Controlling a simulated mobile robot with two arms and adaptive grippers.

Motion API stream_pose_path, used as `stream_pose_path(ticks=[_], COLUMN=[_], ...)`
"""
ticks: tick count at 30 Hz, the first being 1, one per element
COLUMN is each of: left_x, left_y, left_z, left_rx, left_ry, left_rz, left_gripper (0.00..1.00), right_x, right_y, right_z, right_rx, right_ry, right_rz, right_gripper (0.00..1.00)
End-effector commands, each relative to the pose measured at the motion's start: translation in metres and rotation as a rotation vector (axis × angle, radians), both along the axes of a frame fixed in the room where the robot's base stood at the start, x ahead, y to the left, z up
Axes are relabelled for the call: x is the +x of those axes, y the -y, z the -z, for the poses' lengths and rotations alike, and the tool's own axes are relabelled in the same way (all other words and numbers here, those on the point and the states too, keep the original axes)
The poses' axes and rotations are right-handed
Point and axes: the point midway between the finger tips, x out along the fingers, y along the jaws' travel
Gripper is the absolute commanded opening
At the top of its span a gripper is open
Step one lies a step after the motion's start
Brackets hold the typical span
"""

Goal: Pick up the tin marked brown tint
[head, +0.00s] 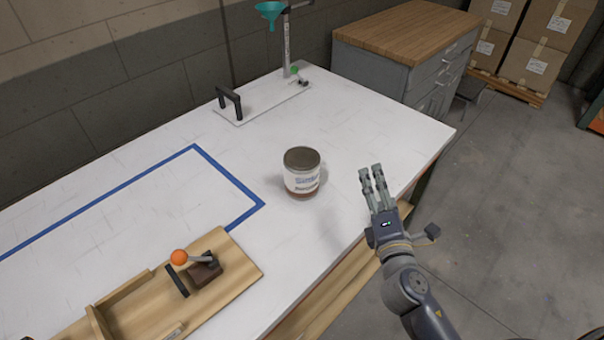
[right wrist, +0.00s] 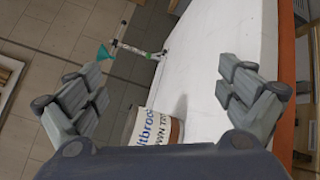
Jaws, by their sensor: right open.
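The tin (head: 302,174) has a white label, a dark lid and a brown band at its base. It stands upright on the white table near its right side. My left gripper is not in view.
A wooden fixture (head: 240,275) with an orange-knobbed lever is at the front left. Blue tape (head: 225,173) marks the table left of the tin. A stand with a teal funnel (head: 270,12) is at the back. The table around the tin is clear.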

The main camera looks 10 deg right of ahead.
Motion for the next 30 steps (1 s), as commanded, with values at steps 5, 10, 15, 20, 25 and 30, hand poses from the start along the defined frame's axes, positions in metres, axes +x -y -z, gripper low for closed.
stream_pose_path(ticks=[5,10,15,20,25,30], left_x=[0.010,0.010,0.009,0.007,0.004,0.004], left_y=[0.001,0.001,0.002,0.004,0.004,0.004], left_z=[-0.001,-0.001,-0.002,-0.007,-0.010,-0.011], left_rx=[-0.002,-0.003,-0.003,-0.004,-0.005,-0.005], left_ry=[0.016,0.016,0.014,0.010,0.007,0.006], left_rz=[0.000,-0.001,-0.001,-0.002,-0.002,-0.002], left_gripper=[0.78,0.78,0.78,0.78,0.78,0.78], right_x=[0.024,0.031,0.033,0.051,0.073,0.083], right_y=[-0.048,-0.087,-0.102,-0.111,-0.120,-0.125], right_z=[-0.007,0.012,0.027,0.028,0.029,0.029], right_rx=[-0.523,-0.928,-1.105,-1.129,-1.124,-1.123], right_ry=[0.071,0.107,0.118,0.121,0.120,0.121], right_rz=[-0.228,-0.412,-0.499,-0.510,-0.509,-0.509], right_gripper=[0.96,0.96,0.96,0.96,0.96,0.96])
